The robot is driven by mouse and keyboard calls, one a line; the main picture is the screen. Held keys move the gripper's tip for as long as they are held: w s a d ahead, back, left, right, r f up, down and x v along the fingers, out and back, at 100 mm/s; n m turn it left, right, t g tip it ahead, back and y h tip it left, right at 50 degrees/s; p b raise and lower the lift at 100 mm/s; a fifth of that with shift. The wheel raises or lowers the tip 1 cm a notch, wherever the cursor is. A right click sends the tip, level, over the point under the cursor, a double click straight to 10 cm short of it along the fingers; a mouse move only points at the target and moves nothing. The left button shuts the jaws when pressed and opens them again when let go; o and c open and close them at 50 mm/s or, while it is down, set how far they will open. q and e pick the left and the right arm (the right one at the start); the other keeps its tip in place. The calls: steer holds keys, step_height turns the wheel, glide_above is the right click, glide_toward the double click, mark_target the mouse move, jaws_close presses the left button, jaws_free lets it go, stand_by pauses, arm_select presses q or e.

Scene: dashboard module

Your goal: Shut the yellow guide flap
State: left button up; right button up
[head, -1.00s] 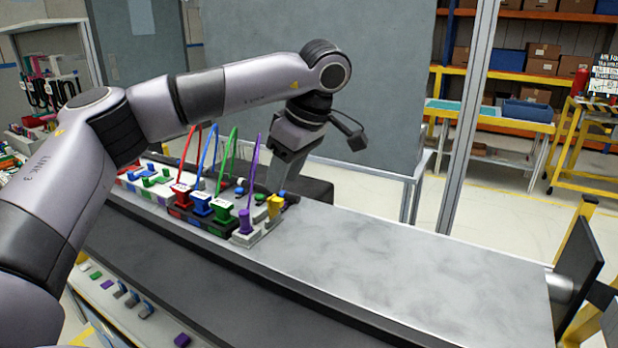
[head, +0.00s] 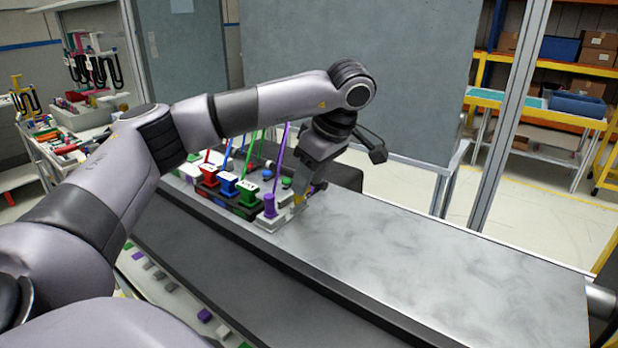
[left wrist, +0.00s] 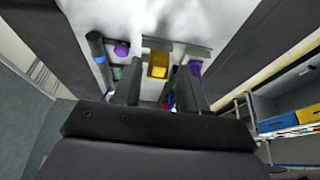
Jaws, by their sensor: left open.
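The yellow guide flap (head: 298,198) is at the near right end of the dashboard module (head: 270,222), mostly hidden behind my left gripper in the head view. In the left wrist view the yellow flap (left wrist: 158,66) shows as a small yellow block between my fingers. My left gripper (head: 302,196) is open and points down at the flap. In the left wrist view my left gripper (left wrist: 161,73) has one finger on each side of the flap, with a gap. I cannot tell whether either finger touches it. My right gripper is not in view.
A purple connector (head: 269,206) stands close to the flap, with green, blue and red connectors and their cables farther left. The grey bench top (head: 430,255) to the right is clear. A cluttered side table (head: 85,115) stands at the far left.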

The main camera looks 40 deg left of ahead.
arm_select(q)
steer(key=shift+a+f, duration=0.15)
steer(key=shift+f, duration=0.2)
jaws_close()
